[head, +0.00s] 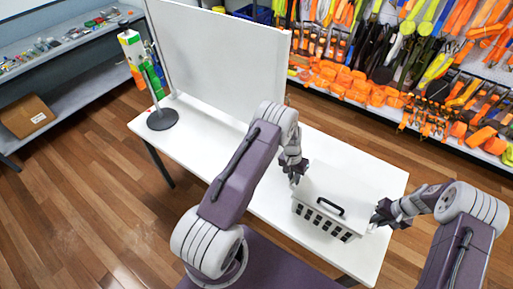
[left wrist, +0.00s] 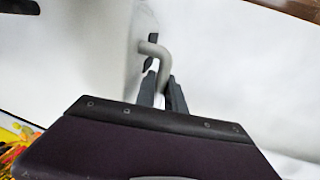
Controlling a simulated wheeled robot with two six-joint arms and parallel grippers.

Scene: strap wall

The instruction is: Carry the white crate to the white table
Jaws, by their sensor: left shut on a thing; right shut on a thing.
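The white crate (head: 318,199) has a closed top with a black handle and a row of dark openings along its near side. It is at the right end of the white table (head: 230,165), level; I cannot tell whether it rests on it or hangs just above. My left gripper (head: 294,176) is shut at the crate's left end. In the left wrist view its fingers (left wrist: 163,95) close on a bent grey side grip (left wrist: 153,48) beside the white wall. My right gripper (head: 379,217) is shut at the crate's right end; its fingertips are partly hidden.
A large white panel (head: 215,55) stands on the table's left part, with a dark round-based stand (head: 162,120) beside it. A wall of straps (head: 400,60) runs behind. A cardboard box (head: 27,116) sits on a shelf at left. Wooden floor is open at front left.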

